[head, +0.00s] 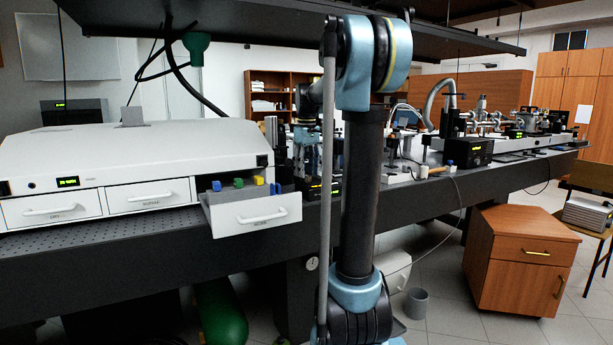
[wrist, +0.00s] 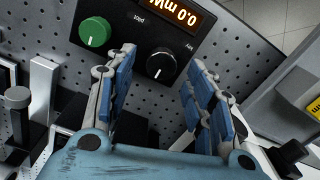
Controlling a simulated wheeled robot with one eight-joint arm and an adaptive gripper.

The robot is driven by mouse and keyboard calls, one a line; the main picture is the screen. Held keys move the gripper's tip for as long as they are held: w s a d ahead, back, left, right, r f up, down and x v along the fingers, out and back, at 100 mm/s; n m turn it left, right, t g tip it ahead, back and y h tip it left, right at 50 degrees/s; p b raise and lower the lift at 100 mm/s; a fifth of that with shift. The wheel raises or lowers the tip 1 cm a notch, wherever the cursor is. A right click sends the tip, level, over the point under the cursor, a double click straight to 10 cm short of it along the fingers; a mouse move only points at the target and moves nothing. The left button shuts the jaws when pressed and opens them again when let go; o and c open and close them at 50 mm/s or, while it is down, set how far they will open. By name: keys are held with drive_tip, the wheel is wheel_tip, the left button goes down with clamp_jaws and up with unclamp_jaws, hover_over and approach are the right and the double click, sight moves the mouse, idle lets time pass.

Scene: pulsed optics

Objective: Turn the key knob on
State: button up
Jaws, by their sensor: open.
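A black panel box with an amber display reading 0.0 mW shows in the wrist view. On it is a black knob (wrist: 161,65) with a silver rim and a white pointer line; the small label beside it seems to read "Key". My gripper (wrist: 160,60) is open, its blue-padded fingers on either side of the black knob in the picture. I cannot tell whether they touch it. A green knob (wrist: 94,33) sits to the left, outside the fingers. In the head view the box (head: 320,188) is on the bench below my gripper, mostly hidden by my arm.
An open drawer (head: 252,214) with coloured items sticks out left of the box; its edge seems to show at right in the wrist view. A perforated bench top (wrist: 235,45) surrounds the panel. Posts (wrist: 18,105) stand at left. A shelf (head: 250,25) hangs overhead.

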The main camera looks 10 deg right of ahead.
drive_tip(key=shift+f, duration=0.95)
drive_tip(key=c, duration=1.1)
drive_tip(key=shift+o, duration=0.2)
drive_tip(key=shift+m, duration=0.3)
drive_tip(key=m, duration=0.5)
drive_tip(key=shift+d+m, duration=0.1)
drive_tip(key=shift+m, duration=0.2)
drive_tip(key=m, duration=0.5)
drive_tip(key=shift+m, duration=0.3)
